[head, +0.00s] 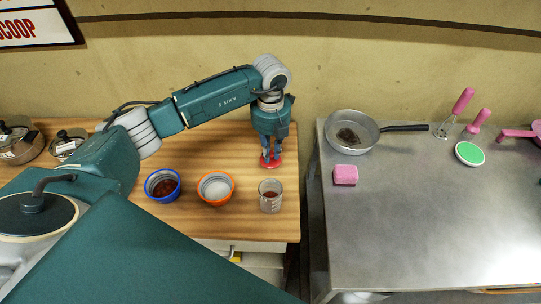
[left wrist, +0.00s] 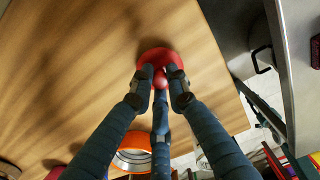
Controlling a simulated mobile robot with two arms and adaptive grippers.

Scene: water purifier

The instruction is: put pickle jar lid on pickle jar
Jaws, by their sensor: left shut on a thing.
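My left gripper (head: 270,153) points down over the right part of the wooden table and is shut on a round red lid (head: 264,163). In the left wrist view, the fingers close around the small knob of the red lid (left wrist: 154,55). I cannot tell whether the lid touches the table or hangs just above it. A clear glass jar (head: 270,195) with dark contents, apparently the pickle jar, stands upright and uncovered in front of the lid, nearer the table's front edge. The lid and jar are apart. My right gripper is not in view.
A blue-rimmed bowl (head: 163,185) and an orange bowl (head: 215,188) stand left of the jar. Metal pots (head: 19,144) are at the far left. Across a gap, a steel table (head: 430,220) holds a pan (head: 351,126), a pink block (head: 345,175) and a green disc (head: 469,153).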

